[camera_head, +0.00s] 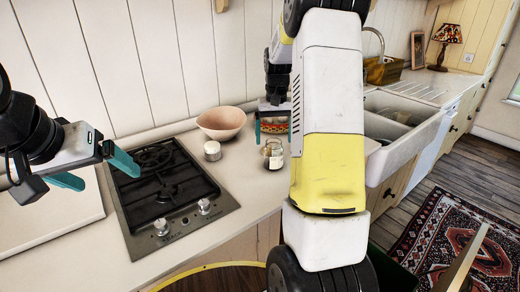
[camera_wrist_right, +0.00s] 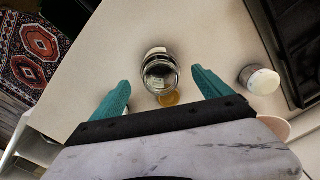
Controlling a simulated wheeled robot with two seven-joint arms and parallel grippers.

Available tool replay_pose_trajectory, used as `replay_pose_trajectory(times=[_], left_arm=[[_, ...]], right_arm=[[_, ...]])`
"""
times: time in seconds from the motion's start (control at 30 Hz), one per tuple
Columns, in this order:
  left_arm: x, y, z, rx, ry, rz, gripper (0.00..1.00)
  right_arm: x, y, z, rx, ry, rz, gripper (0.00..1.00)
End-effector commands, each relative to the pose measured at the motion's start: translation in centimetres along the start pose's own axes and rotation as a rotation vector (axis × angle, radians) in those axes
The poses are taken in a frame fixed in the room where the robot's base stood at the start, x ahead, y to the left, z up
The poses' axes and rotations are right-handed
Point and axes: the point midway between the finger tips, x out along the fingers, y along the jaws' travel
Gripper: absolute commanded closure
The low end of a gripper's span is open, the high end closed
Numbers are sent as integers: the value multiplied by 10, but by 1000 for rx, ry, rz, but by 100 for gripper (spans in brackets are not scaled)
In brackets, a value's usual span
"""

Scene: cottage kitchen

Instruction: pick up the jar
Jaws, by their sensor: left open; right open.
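My right gripper (camera_wrist_right: 158,84) is open and empty. My left gripper (camera_head: 98,172) is open and empty at the left, near the stove's left edge.
A white lidded pot (camera_head: 212,151) stands left of the jar; a pink bowl (camera_head: 222,121) is behind it. The black stove (camera_head: 162,192) lies left, the sink (camera_head: 412,135) right. Bare counter surrounds the jar's front.

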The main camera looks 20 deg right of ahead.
Motion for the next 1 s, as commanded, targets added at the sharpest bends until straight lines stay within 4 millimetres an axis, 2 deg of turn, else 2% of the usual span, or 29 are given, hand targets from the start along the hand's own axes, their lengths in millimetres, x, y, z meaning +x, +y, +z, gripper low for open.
replay_pose_trajectory(times=[0.37,0.63,0.93,0.97,1.0], left_arm=[[0,0,0,0,0,0,12],[0,0,0,0,0,0,12],[0,0,0,0,0,0,12],[0,0,0,0,0,0,12],[0,0,0,0,0,0,12]], right_arm=[[39,1,-2,2,-10,5,11],[77,0,-3,1,-10,5,11],[82,0,-4,1,-6,4,11],[82,0,-4,1,-6,4,15],[82,0,-4,2,-6,4,23]])
